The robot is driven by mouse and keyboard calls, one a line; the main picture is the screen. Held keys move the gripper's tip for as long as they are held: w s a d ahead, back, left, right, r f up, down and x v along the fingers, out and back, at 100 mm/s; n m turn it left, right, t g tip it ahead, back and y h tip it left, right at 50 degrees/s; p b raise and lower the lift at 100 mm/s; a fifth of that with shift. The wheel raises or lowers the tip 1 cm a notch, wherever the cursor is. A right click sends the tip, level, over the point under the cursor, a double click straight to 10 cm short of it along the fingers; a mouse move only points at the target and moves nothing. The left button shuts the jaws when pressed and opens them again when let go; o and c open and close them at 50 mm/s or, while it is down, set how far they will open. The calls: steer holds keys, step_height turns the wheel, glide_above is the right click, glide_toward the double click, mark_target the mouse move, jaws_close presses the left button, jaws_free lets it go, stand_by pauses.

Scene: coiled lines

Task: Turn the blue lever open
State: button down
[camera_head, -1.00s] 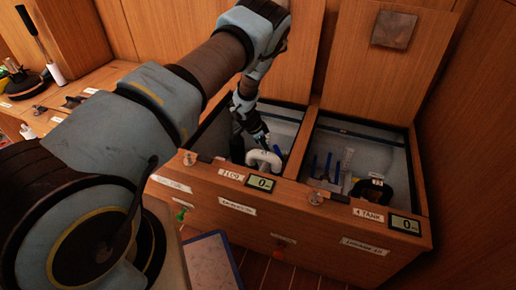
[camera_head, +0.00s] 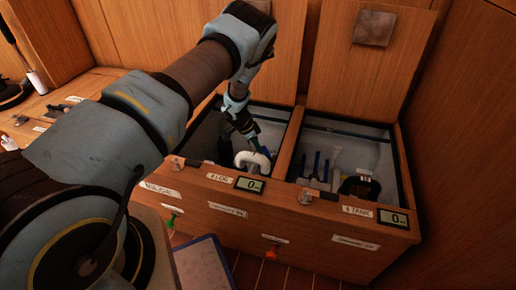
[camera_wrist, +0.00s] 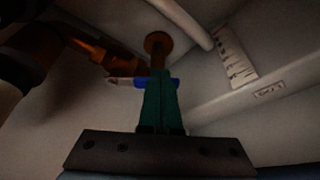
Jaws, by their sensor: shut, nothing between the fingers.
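A blue lever (camera_wrist: 170,83) shows in the wrist view, right behind my fingertips, beside a brass-coloured valve fitting (camera_wrist: 122,66). My gripper (camera_wrist: 160,76) has its two green fingers together with nothing held between them. The fingertips overlap the lever in the picture; I cannot tell if they touch it, and they hide its middle. In the head view my gripper reaches down into the left open compartment (camera_head: 271,112), just behind a white curved pipe (camera_head: 252,160). The lever's position is hard to make out there.
The right compartment (camera_head: 384,140) holds upright blue handles (camera_head: 316,164) and a dark round fitting (camera_head: 360,187). A wooden divider stands between the compartments. Raised lids (camera_head: 365,65) stand behind. In the wrist view a pale pipe (camera_wrist: 183,22) and a white label (camera_wrist: 234,58) are close by.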

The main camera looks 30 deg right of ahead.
steer(key=shift+d+m, duration=0.25)
steer(key=shift+m, duration=0.15)
steer(key=shift+w+d+f+m+g+y, duration=0.15)
steer(key=shift+d+m+g, duration=0.2)
steer(key=shift+d+m, duration=0.4)
steer(key=shift+d+r+m+g+y, duration=0.15)
steer(key=shift+d+m+g, duration=0.25)
steer(key=shift+m, duration=0.55)
steer(key=shift+s+d+m+g+y+b, duration=0.2)
steer(key=shift+d+m+g+y+b, duration=0.15)
steer(key=shift+d+m+b, duration=0.7)
steer(key=shift+a+m+p, duration=0.2)
steer(key=shift+m+p, duration=0.15)
steer(key=p+v, duration=0.2)
steer(key=v, duration=0.9)
steer(key=shift+p, duration=0.35)
steer(key=shift+a+f, duration=0.1)
